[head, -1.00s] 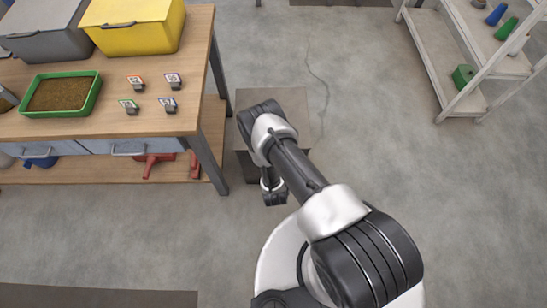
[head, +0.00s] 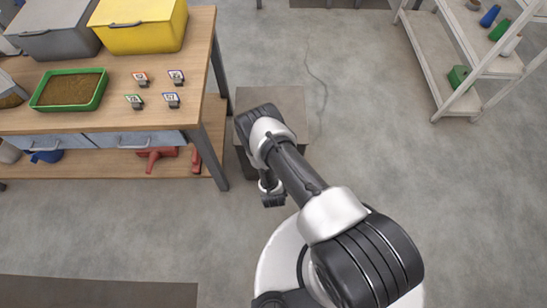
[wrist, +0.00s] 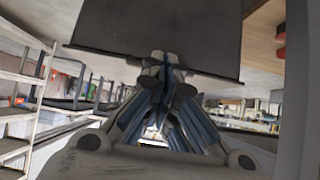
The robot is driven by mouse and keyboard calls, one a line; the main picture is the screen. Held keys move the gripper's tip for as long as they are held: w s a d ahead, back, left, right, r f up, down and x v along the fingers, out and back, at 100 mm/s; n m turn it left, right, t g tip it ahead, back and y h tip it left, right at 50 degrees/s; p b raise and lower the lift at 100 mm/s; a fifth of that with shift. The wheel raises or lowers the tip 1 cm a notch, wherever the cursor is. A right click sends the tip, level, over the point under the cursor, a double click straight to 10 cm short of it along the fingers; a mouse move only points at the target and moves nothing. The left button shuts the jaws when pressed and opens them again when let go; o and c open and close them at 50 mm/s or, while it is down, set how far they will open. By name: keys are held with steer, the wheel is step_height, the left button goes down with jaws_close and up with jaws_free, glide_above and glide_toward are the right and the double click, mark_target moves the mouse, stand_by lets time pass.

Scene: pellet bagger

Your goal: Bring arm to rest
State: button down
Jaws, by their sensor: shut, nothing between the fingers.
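My arm reaches from my base toward the upper left in the head view, folded with the wrist hanging down near the right end of the workbench.
The wooden workbench (head: 50,119) stands left, holding a yellow bin (head: 140,28), a grey bin (head: 55,32), a green-rimmed tray (head: 102,95) and small tagged pieces. A low grey block (head: 290,98) sits beneath my arm. A white shelf (head: 425,50) stands at right. Floor between is clear.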

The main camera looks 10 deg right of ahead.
steer(key=s+a+f, duration=0.1)
steer(key=s+f, duration=0.2)
steer(key=s, duration=0.2)
steer(key=shift+a+f+p, duration=0.2)
steer(key=shift+f+p, duration=0.1)
steer(key=shift+p, duration=0.05)
